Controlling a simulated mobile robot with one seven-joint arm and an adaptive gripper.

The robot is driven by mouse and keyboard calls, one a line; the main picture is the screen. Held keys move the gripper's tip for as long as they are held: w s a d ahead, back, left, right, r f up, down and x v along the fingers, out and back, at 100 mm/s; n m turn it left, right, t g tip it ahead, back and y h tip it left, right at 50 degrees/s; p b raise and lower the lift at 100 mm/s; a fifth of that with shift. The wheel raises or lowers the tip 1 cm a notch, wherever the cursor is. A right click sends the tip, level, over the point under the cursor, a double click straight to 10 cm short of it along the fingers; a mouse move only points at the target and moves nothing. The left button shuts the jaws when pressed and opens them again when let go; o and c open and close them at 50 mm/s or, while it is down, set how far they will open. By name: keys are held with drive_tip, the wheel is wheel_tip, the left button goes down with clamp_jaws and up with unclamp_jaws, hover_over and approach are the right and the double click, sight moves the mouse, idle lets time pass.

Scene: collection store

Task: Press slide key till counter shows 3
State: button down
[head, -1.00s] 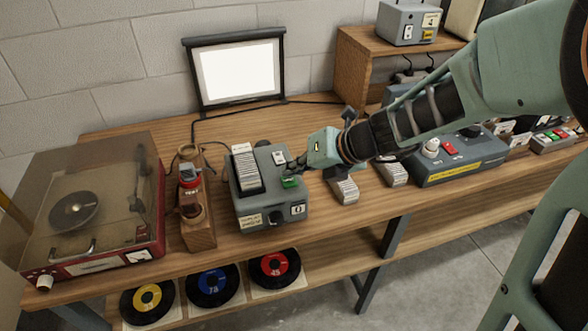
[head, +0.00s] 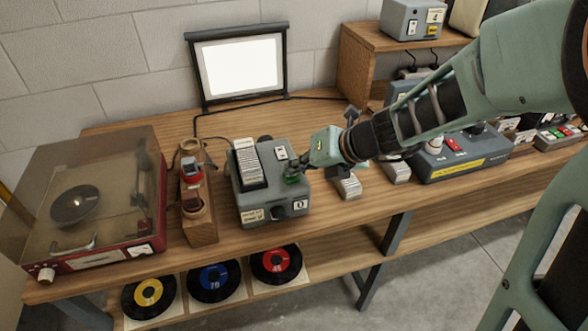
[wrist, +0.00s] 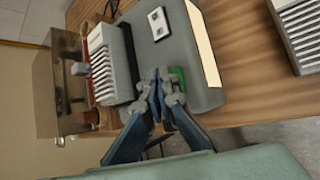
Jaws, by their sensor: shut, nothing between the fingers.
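The grey slide projector (head: 268,202) stands on the wooden bench with a row of white slides (head: 248,163) on top. Its green key (head: 292,180) is at the top right edge, mostly covered by my gripper. My gripper (head: 295,170) is shut and empty, its tips at the key; I cannot tell whether they touch it. In the wrist view the shut fingertips (wrist: 161,82) are beside the green key (wrist: 178,76) and partly hide it. The counter (head: 300,204) on the projector's front appears to show 0.
A lit screen (head: 240,68) stands behind the projector. A wooden stand (head: 198,215) and a covered record player (head: 95,205) are to the left. White slide boxes (head: 348,187) and a grey control box (head: 460,160) are to the right. Several records lie on the shelf below.

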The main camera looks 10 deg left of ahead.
sight(295, 176)
drive_tip(key=shift+f, duration=0.2)
idle(0.4)
drive_tip(key=shift+r+p, duration=0.9)
wheel_tip(295, 176, up, 5)
drive_tip(key=p, duration=0.5)
idle(0.5)
